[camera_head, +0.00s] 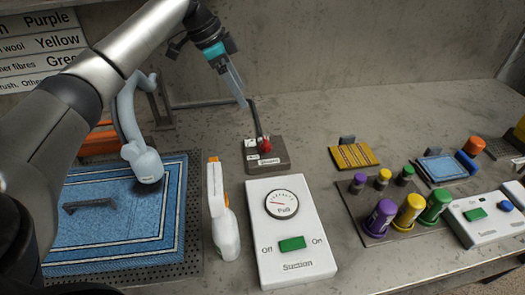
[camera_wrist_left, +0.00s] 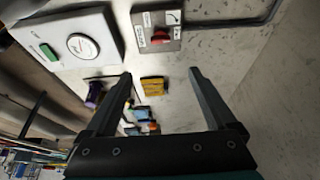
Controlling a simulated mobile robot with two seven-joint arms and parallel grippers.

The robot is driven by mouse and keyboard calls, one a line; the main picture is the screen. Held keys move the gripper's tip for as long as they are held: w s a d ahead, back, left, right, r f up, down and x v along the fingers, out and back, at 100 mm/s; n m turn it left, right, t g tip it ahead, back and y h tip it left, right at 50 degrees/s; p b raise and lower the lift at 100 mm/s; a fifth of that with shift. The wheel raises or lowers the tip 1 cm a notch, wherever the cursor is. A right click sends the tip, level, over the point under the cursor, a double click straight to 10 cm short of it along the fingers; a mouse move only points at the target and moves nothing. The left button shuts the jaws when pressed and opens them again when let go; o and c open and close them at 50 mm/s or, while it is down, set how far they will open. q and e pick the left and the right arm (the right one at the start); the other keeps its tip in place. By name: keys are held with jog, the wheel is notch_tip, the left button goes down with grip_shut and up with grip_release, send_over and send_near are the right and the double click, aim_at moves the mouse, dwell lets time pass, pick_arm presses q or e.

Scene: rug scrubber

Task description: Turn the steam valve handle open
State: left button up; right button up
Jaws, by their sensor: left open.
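The steam valve is a grey plate with small labels (camera_head: 277,160) and a red handle (camera_head: 264,143), at the back of the bench near the middle. The handle also shows at the top of the left wrist view (camera_wrist_left: 160,37). My left gripper (camera_head: 244,104) comes in from the upper left and hangs above and a little behind the handle. In the left wrist view its two fingers (camera_wrist_left: 160,73) are wide apart with nothing between them. They do not appear to touch the handle. My right gripper is not in view.
A white suction box (camera_head: 292,260) stands in front of the valve, with a spray bottle (camera_head: 225,225) at its left. A blue rug (camera_head: 110,245) lies on the left under a scrubber head (camera_head: 146,165). Coloured bottles (camera_head: 408,212) stand right. Bare bench lies right of the valve.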

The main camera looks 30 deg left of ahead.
pick_arm(q)
jog(key=f, duration=0.2)
jog(key=b, duration=0.5)
send_near(265, 141)
jog(key=x, duration=0.8)
jog(key=shift+f, duration=0.3)
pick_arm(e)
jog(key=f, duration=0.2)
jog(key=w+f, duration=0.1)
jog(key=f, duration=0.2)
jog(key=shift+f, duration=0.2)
pick_arm(q)
jog(key=shift+c, duration=0.2)
